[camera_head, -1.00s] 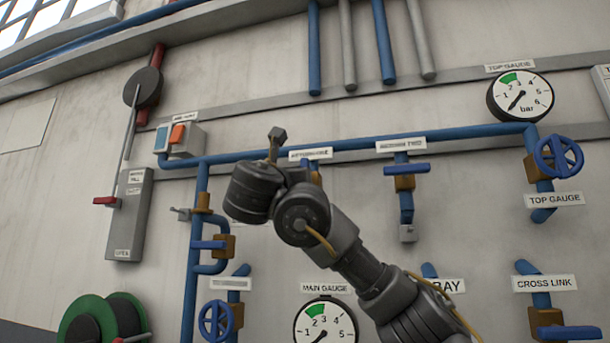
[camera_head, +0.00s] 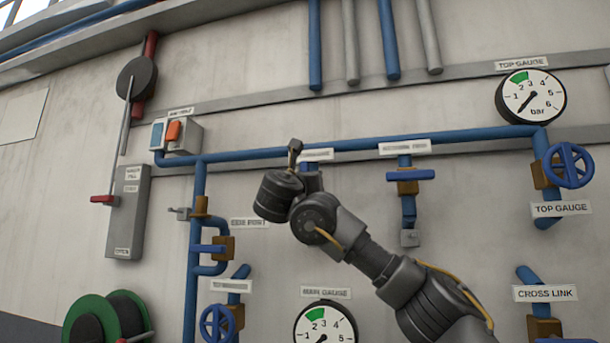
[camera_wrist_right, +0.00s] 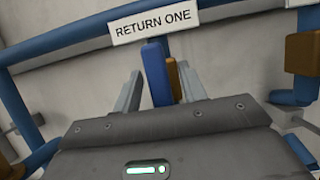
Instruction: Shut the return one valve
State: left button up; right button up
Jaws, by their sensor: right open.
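The return one valve shows in the right wrist view as a blue lever (camera_wrist_right: 156,74) in front of a brass body (camera_wrist_right: 173,80), under the RETURN ONE label (camera_wrist_right: 153,22). The lever stands roughly upright in that picture. My right gripper (camera_wrist_right: 160,90) is open, with one finger on each side of the lever; I cannot tell whether either touches it. In the head view my right gripper (camera_head: 295,152) is beside the partly hidden label (camera_head: 317,155), and my wrist covers most of the valve. My left gripper is not in view.
The return two valve (camera_head: 408,182), with its blue lever across the pipe, is to the right. A blue header pipe (camera_head: 255,154) runs above. A switch box (camera_head: 180,137), a lever box (camera_head: 128,215), the main gauge (camera_head: 324,328) and the top gauge (camera_head: 531,97) surround it.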

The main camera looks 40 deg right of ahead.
grip_shut()
